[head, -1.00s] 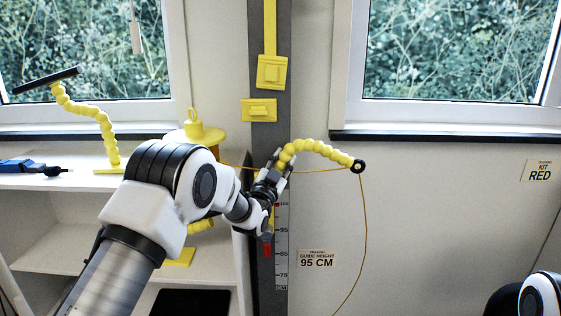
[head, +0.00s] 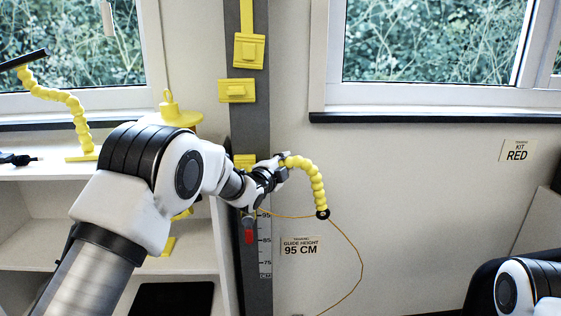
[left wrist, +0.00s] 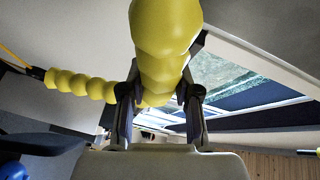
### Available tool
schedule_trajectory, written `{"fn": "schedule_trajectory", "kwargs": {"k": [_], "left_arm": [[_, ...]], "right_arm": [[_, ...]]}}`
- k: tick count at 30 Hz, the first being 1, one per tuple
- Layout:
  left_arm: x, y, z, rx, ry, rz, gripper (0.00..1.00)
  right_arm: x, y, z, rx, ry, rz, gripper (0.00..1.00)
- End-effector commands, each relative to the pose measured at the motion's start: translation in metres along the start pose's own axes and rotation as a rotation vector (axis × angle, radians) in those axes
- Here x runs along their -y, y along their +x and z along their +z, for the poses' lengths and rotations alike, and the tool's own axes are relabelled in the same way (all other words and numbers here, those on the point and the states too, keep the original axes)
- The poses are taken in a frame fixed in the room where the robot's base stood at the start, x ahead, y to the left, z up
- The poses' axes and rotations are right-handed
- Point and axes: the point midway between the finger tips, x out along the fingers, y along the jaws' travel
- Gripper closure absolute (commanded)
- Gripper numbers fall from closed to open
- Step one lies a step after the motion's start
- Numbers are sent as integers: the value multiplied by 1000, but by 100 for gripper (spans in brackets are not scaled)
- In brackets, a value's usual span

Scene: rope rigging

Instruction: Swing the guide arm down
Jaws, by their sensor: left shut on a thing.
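The guide arm (head: 316,181) is a yellow beaded, segmented arm on the dark upright post. It bends over to the right, and its outer part hangs down. Its tip is a black ring (head: 322,214) with a thin orange rope through it. My left gripper (head: 282,171) is shut on the guide arm near the post. In the left wrist view, yellow segments (left wrist: 165,40) lie between and above the fingers. The inner end of the arm is hidden behind my gripper. Only part of my right arm shows at the lower right; its gripper is out of view.
The grey post (head: 259,180) carries yellow blocks (head: 249,51), a height scale and a red marker (head: 249,237). A sign (head: 300,246) reads 95 CM. White shelves (head: 60,240) stand left, with a yellow spool and another beaded arm (head: 68,102).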

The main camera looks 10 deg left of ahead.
Motion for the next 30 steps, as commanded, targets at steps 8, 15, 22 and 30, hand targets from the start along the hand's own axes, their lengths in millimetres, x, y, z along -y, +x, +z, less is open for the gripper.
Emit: {"fn": "schedule_trajectory", "kwargs": {"k": [8,15,22,30], "left_arm": [[-19,3,3,35,152,75,100],[-24,4,4,49,215,106,100],[-26,4,5,52,230,114,100],[-26,4,5,52,230,115,61]], "right_arm": [[0,15,0,0,0,0,60],[0,19,0,0,0,0,60],[0,20,0,0,0,0,60],[0,20,0,0,0,0,60]]}}
